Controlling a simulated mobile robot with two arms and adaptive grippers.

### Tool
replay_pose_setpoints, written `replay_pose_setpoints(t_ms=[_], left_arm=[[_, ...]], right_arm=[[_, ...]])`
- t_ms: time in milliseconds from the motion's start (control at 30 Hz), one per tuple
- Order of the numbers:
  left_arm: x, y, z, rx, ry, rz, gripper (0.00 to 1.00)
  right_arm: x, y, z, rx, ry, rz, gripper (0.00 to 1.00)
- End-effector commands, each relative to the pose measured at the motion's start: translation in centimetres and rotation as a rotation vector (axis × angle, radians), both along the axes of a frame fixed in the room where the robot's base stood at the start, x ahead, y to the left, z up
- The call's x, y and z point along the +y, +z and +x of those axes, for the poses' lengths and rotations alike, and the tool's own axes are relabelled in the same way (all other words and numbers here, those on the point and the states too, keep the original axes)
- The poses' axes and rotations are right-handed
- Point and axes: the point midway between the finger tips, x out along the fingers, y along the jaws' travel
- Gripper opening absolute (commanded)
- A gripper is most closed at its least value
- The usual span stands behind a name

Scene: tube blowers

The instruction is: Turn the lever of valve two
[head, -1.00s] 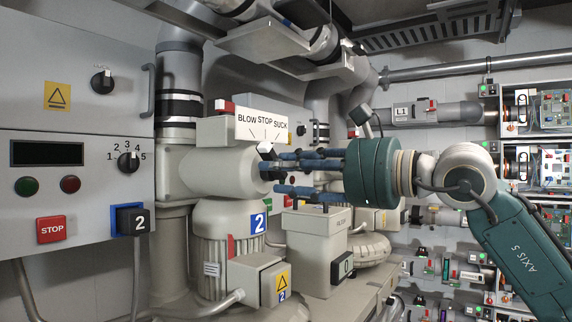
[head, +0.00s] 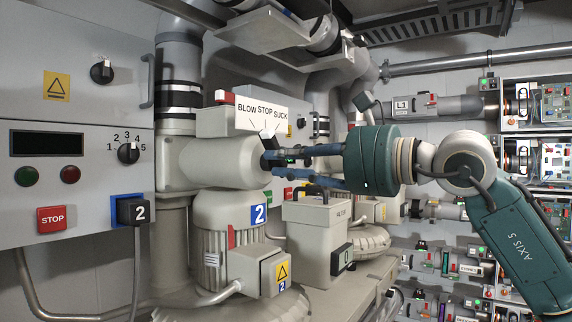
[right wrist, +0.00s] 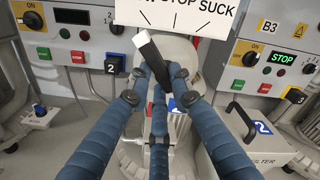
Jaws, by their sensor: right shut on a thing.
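Valve two is the pale grey blower unit (head: 215,160) with a blue "2" label, left of centre in the head view. Its white plate (head: 262,113) reads BLOW, STOP, SUCK. The black lever (right wrist: 155,58) with a white tip shows in the right wrist view; it leans up and to the left below the plate. My right gripper (head: 279,163) reaches in from the right at the valve's end. In the right wrist view its blue fingers (right wrist: 157,103) are closed around the lever's lower part, partly hiding it. My left gripper is not in view.
A control panel (head: 75,165) with a knob and a red STOP button stands at the left. A grey filter box (head: 312,235) with a handle sits below my right gripper. Pipes run overhead, and racks of electronics (head: 550,160) line the right side.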

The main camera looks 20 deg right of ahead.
Motion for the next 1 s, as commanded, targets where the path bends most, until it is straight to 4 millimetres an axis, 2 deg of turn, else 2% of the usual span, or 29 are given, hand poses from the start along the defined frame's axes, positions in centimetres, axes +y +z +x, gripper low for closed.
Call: replay_pose_setpoints(t_ms=[600,1000], left_arm=[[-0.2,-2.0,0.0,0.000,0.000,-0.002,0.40],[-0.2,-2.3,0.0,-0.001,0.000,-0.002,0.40]], right_arm=[[-0.2,0.4,0.2,0.300,0.001,0.385,0.00],[-0.3,0.5,0.3,0.385,0.001,0.495,0.00]])
